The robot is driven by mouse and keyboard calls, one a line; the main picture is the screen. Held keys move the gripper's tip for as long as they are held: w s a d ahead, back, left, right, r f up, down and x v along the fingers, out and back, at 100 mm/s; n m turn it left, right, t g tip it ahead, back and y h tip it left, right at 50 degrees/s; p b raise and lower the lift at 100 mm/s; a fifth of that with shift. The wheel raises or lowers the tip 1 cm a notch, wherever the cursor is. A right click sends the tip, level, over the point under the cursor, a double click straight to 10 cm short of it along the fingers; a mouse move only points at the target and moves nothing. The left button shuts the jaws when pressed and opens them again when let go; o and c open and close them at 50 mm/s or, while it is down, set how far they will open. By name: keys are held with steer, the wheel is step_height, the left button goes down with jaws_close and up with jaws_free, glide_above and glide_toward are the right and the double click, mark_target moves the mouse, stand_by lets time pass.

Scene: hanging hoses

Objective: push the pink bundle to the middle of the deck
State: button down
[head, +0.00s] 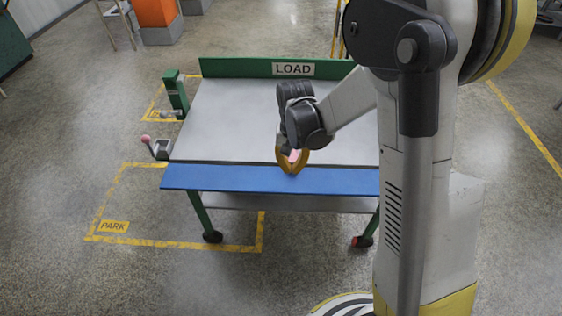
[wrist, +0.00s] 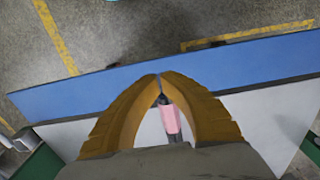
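The deck (head: 225,115) is the flat grey top of a green-legged cart, with a blue strip (head: 215,177) along its near edge. My gripper (head: 291,172) points down at the near part of the deck. In the wrist view its two yellow fingers (wrist: 159,77) arch together and their tips meet over the blue strip. The pink bundle (wrist: 170,119) shows through the gap between the fingers, with a dark end by the tips. Only a bit of pink (head: 294,155) shows in the head view. I cannot tell whether the fingers touch it.
A green back rail with a LOAD sign (head: 293,69) closes the far edge. A green post (head: 177,93) and a pink-knobbed crank (head: 156,147) stand at the left side. The deck's left half is clear. My arm hides its right part.

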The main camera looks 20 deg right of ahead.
mark_target(292, 182)
steer(key=f+b, duration=0.4)
steer(key=f, duration=0.6)
steer(key=shift+d, duration=0.2)
steer(key=shift+w+d+r+b, duration=0.1)
steer(key=shift+w+d+b, duration=0.1)
steer(key=shift+w, duration=0.4)
steer(key=shift+w+d+r+b, duration=0.1)
steer(key=shift+w+d+b, duration=0.1)
steer(key=shift+w, duration=0.4)
steer(key=shift+w+d+r, duration=0.15)
steer(key=shift+w+d, duration=0.05)
steer(key=shift+w, duration=0.45)
steer(key=w+d, duration=0.1)
steer(key=w, duration=0.3)
steer(key=w+d, duration=0.1)
steer(key=w, duration=0.3)
steer(key=w+d, duration=0.2)
steer(key=w, duration=0.1)
steer(key=shift+w, duration=0.4)
